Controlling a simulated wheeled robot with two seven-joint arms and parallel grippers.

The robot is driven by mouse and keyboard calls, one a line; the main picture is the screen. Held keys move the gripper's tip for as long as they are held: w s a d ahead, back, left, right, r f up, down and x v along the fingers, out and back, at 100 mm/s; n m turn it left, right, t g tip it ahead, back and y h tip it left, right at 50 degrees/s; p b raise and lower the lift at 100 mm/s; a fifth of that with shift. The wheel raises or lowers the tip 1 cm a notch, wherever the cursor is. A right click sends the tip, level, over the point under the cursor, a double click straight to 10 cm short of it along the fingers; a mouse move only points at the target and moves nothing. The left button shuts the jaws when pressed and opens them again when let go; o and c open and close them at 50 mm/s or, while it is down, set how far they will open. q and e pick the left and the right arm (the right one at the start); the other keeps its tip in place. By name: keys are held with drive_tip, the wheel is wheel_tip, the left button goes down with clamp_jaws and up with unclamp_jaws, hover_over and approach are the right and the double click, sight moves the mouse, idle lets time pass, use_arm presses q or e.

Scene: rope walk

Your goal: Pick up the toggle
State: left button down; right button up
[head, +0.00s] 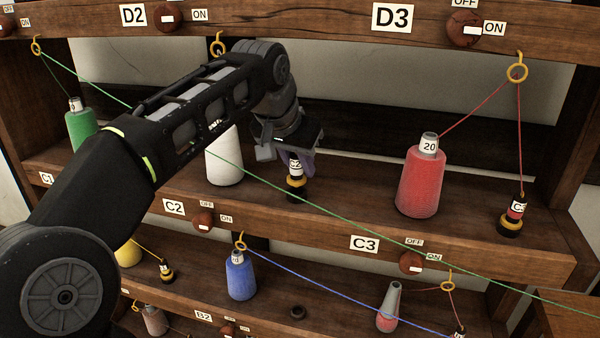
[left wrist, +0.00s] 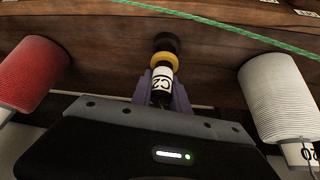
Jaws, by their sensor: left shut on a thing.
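The toggle (head: 296,183) is a small black piece with a yellow band and a white C2 label, standing upright on the upper shelf. My left gripper (head: 297,163) reaches down to it from above, its purple fingers shut around its labelled upper part. In the left wrist view the toggle (left wrist: 164,62) sits between the fingers of the gripper (left wrist: 163,88), its black foot against the wooden shelf. I cannot tell whether the foot is clear of the shelf. My right gripper is not in view.
A white spool (head: 224,160) stands left of the toggle and a red spool (head: 423,185) right of it. A similar C3 piece (head: 511,218) is tied to red thread. A green thread (head: 330,211) crosses in front of the shelf. A blue spool (head: 240,276) stands below.

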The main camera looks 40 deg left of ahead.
use_arm(q)
drive_tip(key=shift+r, duration=0.65)
drive_tip(key=s+d+b, duration=0.1)
drive_tip(key=s+d, duration=0.1)
drive_tip(key=s, duration=1.6)
drive_tip(key=shift+d+b, duration=0.3)
drive_tip(key=shift+b, duration=0.05)
drive_tip(key=shift+w, duration=0.15)
